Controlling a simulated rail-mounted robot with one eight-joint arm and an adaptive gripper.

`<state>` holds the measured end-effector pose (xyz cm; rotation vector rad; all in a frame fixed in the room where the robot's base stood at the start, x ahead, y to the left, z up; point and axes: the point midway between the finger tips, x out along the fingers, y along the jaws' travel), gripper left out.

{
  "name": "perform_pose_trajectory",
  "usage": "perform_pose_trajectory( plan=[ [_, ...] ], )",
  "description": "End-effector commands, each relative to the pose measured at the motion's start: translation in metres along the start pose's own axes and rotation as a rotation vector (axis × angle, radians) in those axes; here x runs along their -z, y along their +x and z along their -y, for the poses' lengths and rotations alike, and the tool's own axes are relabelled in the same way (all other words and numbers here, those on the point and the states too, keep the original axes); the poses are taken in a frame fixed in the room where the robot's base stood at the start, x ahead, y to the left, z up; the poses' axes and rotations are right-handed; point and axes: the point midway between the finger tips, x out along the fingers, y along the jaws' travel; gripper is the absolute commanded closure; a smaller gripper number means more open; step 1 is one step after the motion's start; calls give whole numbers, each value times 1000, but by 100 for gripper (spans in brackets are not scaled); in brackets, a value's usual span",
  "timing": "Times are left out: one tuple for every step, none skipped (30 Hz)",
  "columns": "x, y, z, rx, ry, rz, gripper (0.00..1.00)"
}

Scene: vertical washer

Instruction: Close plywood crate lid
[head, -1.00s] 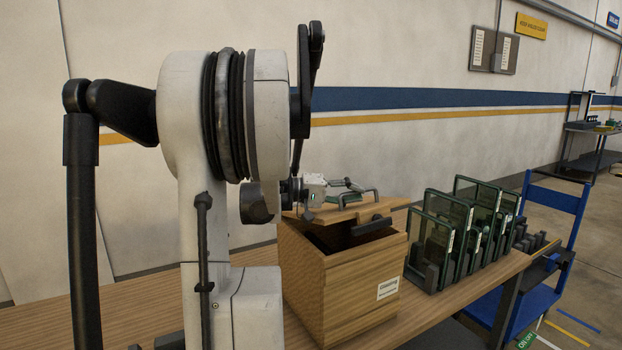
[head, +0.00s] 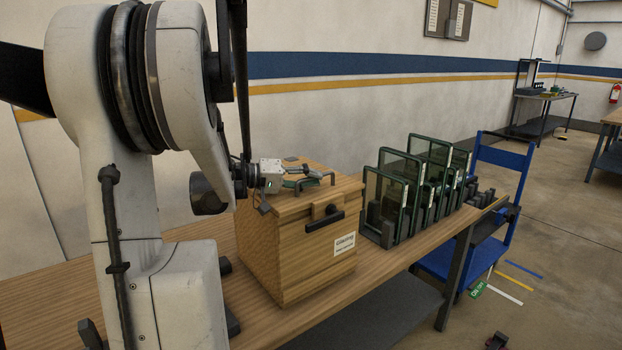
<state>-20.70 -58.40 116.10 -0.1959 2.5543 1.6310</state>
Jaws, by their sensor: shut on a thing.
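The plywood crate (head: 285,257) stands on the wooden workbench, with a white label on its front. Its lid (head: 342,191) lies flat on top, and no gap shows between lid and crate from here. A dark latch or handle (head: 326,222) is on the crate's front. My gripper (head: 312,178) is over the lid, shut on the lid's handle (head: 321,182).
Racks of framed glass panes (head: 410,190) stand on the workbench (head: 195,232) just right of the crate. A blue cart (head: 489,200) is beyond the bench's right end. The wall is close behind the bench.

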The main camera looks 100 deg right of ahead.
Motion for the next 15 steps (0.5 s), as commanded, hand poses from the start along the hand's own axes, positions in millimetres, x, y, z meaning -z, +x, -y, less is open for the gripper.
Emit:
perform_pose_trajectory(
  plan=[
    [-4,0,4,8,0,7,100],
    [-4,0,4,8,0,7,100],
    [-4,0,4,8,0,8,88],
    [-4,0,4,8,0,8,84],
    [-4,0,4,8,0,8,80],
    [-4,0,4,8,0,7,74],
    [-4,0,4,7,0,7,72],
    [-4,0,4,7,0,7,72],
    [-4,0,4,7,0,6,72],
    [-4,0,4,7,0,6,72],
    [-3,0,4,7,0,6,72],
    [-3,0,4,7,0,6,72],
    [-3,0,4,7,0,6,72],
    [-3,0,4,7,0,5,72],
    [-3,0,4,7,0,5,72]
  ],
)
